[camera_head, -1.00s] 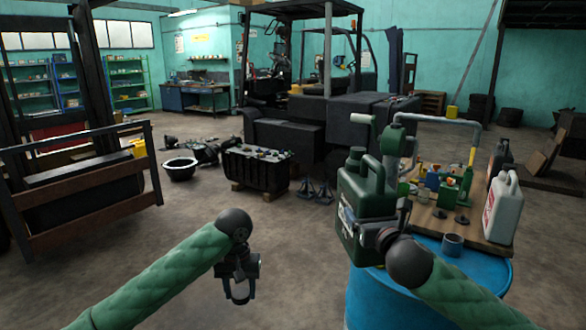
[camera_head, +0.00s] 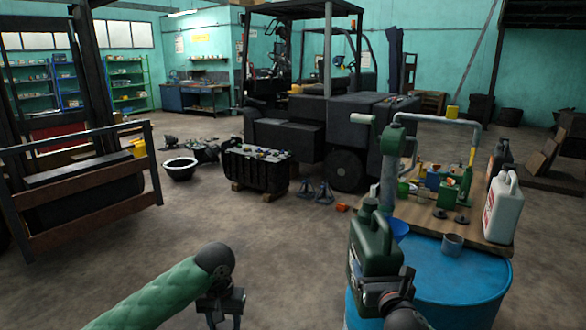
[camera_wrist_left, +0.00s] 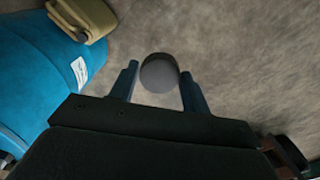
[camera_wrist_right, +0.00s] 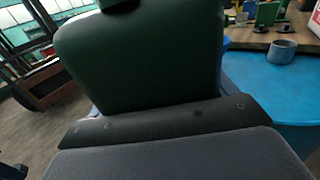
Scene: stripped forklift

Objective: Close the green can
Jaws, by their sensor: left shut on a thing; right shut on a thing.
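The green can (camera_head: 374,247) is upright, a little tilted, at the left edge of the blue drum in the head view. My right gripper (camera_head: 383,284) is shut on it and hides part of its side. The can's dark green wall (camera_wrist_right: 140,55) fills much of the right wrist view. Its neck is at the top, and I cannot tell whether it is open. My left gripper (camera_head: 220,308) is low and left of the can, apart from it. In the left wrist view its fingers are shut on a dark round cap (camera_wrist_left: 159,74).
A blue funnel (camera_head: 398,229) is behind the can. An olive-tan canister (camera_wrist_left: 82,18) shows in the left wrist view.

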